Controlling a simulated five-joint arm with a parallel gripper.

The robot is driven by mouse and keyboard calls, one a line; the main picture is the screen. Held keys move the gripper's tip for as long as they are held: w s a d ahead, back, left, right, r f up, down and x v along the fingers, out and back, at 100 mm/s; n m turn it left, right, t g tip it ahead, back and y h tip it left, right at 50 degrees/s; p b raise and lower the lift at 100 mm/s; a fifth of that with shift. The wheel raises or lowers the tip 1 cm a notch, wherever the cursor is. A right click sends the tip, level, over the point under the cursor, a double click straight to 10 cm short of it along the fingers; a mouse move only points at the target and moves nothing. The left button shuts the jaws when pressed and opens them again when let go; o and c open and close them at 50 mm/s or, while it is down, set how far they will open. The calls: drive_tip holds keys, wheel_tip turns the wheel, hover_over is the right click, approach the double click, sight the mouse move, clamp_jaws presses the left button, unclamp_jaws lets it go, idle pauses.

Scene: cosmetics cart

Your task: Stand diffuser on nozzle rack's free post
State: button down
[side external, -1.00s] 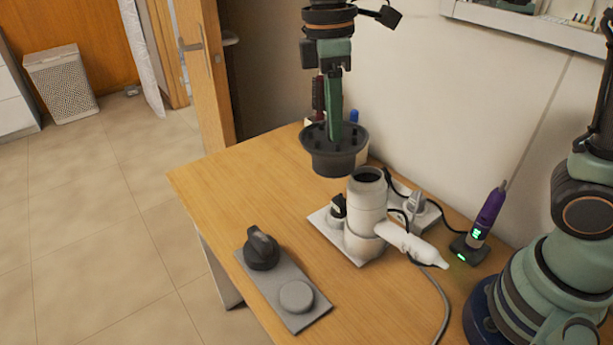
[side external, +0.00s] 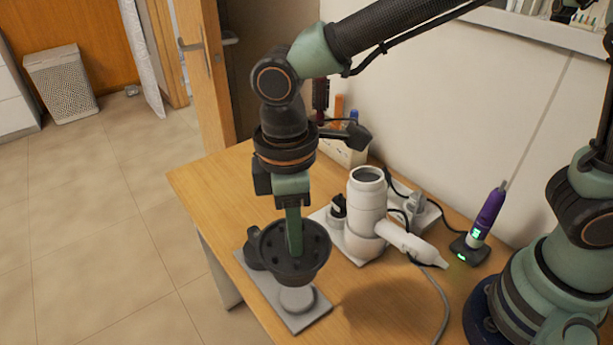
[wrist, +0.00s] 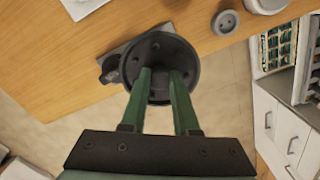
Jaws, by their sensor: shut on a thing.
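The diffuser (side external: 317,264) is a dark grey, wide bowl with small prongs inside. My gripper (side external: 295,248) is shut on its middle from above and holds it roughly upright, open side up. In the wrist view the diffuser (wrist: 184,50) sits at my fingertips (wrist: 164,74). The nozzle rack is a grey plate (side external: 308,319) at the table's front left edge. Its free post (side external: 297,300) shows as a pale round stub just below the bowl, partly hidden by it. I cannot tell if they touch. A black nozzle (side external: 252,252) stands on the rack's other place, partly behind the diffuser.
A white hair dryer (side external: 367,204) stands on a grey base to the right of the rack. A purple trimmer (side external: 487,215) stands on a dock farther right. A white holder (side external: 346,151) with brushes is at the back. A cable (side external: 446,310) crosses the table at right.

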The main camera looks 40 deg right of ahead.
sight(296, 259)
drive_tip(key=shift+f, duration=0.6)
drive_tip(key=shift+f, duration=2.85)
drive_tip(key=shift+f, duration=1.3)
drive_tip(key=c, duration=0.6)
unclamp_jaws()
wheel_tip(296, 259, up, 12)
drive_tip(key=shift+w+a, duration=0.1)
drive_tip(key=shift+w, duration=0.05)
